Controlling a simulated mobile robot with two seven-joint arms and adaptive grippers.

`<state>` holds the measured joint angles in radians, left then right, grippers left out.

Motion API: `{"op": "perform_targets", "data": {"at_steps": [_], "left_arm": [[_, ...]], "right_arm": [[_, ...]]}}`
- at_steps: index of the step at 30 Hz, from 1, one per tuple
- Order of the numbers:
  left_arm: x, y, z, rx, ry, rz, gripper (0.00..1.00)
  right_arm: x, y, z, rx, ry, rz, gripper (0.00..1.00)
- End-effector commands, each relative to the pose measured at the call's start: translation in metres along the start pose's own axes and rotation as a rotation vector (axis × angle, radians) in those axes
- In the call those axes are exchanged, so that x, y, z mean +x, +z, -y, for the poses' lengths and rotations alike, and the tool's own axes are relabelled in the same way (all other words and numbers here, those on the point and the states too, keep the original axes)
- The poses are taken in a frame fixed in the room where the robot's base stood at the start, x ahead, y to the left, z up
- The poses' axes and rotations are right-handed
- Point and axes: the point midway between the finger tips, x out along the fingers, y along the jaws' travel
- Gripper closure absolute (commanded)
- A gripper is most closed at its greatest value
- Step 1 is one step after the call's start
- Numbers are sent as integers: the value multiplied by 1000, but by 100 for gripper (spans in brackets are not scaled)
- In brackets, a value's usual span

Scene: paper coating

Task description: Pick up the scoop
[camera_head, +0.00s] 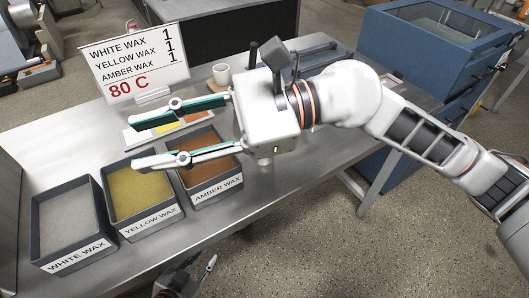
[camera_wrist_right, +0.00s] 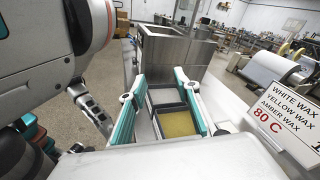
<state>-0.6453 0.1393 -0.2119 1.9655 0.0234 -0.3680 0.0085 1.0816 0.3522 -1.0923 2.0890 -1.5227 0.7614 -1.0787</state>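I cannot make out the scoop in either view. My right gripper (camera_head: 133,145) reaches in from the right over the wax bins, its two teal-lined fingers apart and nothing between them. It is also open in the right wrist view (camera_wrist_right: 160,78), with a bin of yellow wax beyond and between the fingers. My left gripper (camera_head: 203,272) shows only partly at the bottom edge, below the table's front edge; its finger opening is unclear. The white wax bin (camera_head: 67,219), yellow wax bin (camera_head: 140,193) and amber wax bin (camera_head: 208,166) stand in a row on the table.
The steel table (camera_head: 160,255) has bare room in front of the bins. A sign (camera_head: 134,68) stands behind them, with a white cup (camera_head: 222,73) to its right. A colour card (camera_head: 165,128) lies partly under my right gripper. A blue cabinet (camera_head: 432,50) stands beyond, at the right.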

Motion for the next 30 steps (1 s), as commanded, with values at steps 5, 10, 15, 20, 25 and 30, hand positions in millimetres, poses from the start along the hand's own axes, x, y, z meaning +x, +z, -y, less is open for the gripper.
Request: {"op": "perform_targets", "data": {"at_steps": [5, 10, 15, 20, 25, 30], "left_arm": [[0, 4, -1, 0, 1, 7, 74], [0, 5, -1, 0, 1, 9, 74], [0, 4, -1, 0, 1, 7, 74], [-1, 2, -1, 0, 1, 4, 74], [-1, 0, 0, 0, 0, 1, 74], [-1, 0, 0, 0, 0, 0, 74]], "right_arm": [[-30, -80, -4, -235, 189, -429, 68], [-103, -136, 19, -372, 323, -828, 68], [-171, -154, 44, -418, 391, -1106, 68], [-198, -157, 52, -422, 412, -1206, 68], [-197, -171, 52, -419, 416, -1216, 68], [-192, -186, 50, -418, 415, -1214, 68]]}}
